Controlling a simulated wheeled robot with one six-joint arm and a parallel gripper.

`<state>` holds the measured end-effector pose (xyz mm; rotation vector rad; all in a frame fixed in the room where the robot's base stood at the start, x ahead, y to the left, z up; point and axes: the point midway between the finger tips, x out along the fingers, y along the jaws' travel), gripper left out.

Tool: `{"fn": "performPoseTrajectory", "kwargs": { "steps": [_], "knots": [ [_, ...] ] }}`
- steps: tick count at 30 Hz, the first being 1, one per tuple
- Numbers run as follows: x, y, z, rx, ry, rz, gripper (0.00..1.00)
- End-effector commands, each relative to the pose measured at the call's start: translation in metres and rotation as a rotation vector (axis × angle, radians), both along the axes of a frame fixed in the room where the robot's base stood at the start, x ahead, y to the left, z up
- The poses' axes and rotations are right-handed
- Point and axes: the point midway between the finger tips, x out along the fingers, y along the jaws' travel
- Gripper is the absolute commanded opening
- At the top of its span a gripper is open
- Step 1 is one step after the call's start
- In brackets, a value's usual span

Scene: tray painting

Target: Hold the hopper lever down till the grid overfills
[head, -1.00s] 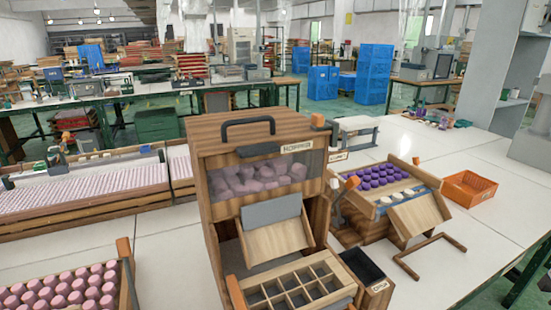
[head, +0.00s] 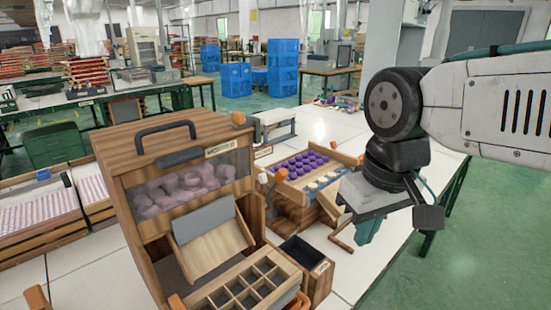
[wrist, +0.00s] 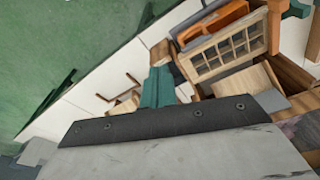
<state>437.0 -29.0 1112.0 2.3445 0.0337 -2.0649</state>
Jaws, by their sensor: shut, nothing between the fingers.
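The wooden hopper (head: 150,215) stands on the white table, with pink pieces (head: 190,187) behind its clear window. A short orange-tipped lever (head: 238,118) shows at its upper right edge and looks raised. The wooden grid (head: 232,283) lies below the hopper's chute (head: 212,244); its visible compartments look dark and empty. The grid also shows in the wrist view (wrist: 220,50), with an orange handle (wrist: 213,22) beside it. My gripper (head: 366,232) hangs to the right of the hopper, apart from it. Its teal fingers (wrist: 157,88) are shut and empty.
A dark open bin (head: 303,251) stands right of the grid. Behind it is a wooden rack with purple pieces (head: 300,163), close to my gripper. A pink-filled tray (head: 30,220) lies at left. Green floor (head: 480,240) is open at right.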

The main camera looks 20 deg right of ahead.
Motion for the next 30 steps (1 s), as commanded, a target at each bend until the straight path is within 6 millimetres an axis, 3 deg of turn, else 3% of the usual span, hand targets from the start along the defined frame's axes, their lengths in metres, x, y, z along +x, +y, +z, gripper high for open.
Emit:
{"fn": "performPoseTrajectory", "kwargs": {
  "steps": [5,9,15,20,30],
  "knots": [
    [0.074,0.010,0.042,0.015,-0.038,0.112,0.00],
    [0.145,0.019,0.071,0.025,-0.081,0.218,0.00],
    [0.221,0.028,0.092,0.029,-0.131,0.328,0.00],
    [0.244,0.032,0.097,0.032,-0.148,0.362,0.00],
    [0.246,0.031,0.097,0.030,-0.150,0.364,0.00]
  ]
}}
